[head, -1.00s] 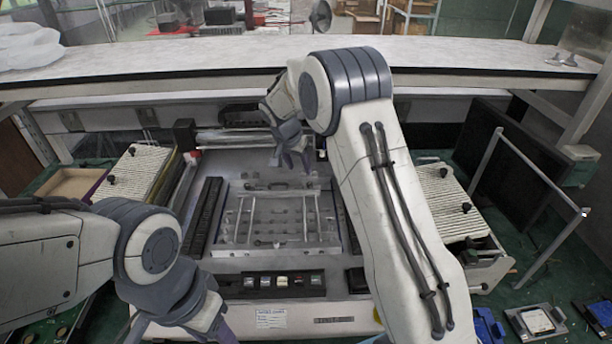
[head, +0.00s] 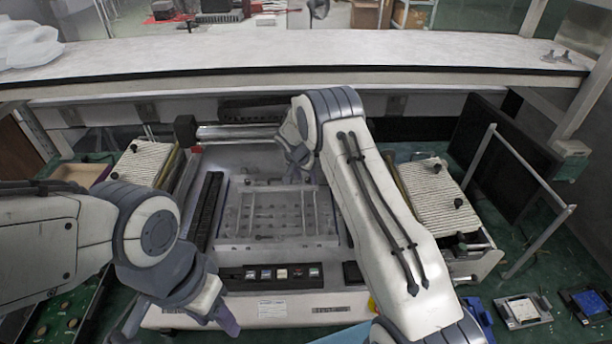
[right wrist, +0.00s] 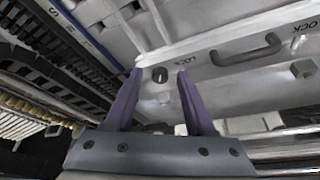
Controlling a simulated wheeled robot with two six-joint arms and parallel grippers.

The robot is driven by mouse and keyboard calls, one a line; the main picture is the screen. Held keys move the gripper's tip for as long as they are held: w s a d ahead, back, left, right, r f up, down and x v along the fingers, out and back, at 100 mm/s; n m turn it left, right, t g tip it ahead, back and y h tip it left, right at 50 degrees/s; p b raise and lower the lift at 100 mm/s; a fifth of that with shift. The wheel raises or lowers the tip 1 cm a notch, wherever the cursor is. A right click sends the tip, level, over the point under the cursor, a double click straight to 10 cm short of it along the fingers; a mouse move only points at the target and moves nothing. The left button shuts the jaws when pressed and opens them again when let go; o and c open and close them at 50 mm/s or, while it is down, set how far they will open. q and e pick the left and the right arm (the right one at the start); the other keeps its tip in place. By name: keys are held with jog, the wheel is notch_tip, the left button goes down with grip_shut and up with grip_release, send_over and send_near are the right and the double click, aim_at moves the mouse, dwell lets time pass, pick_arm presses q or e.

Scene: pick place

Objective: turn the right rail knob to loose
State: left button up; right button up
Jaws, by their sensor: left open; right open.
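In the right wrist view, a small dark knob (right wrist: 160,75) sits on the pale clamp rail (right wrist: 225,72) near the printed word LOCK. It is between the purple fingertips of my right gripper (right wrist: 160,78), which is open; whether they touch it I cannot tell. A second, hex-shaped knob (right wrist: 303,68) is further along the rail, near another LOCK mark. In the head view, my right gripper (head: 301,168) is at the far side of the clear fixture (head: 232,222), and my arm hides the knob there. My left gripper (head: 182,322) is open and empty at the lower left.
A dark handle (right wrist: 247,52) stands up from the rail between the two knobs. A dark slotted strip (right wrist: 65,45) runs beside the fixture. Ribbed trays flank the machine at left (head: 137,166) and right (head: 432,195). A metal roller (head: 235,132) lies behind.

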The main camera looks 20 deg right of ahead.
grip_shut()
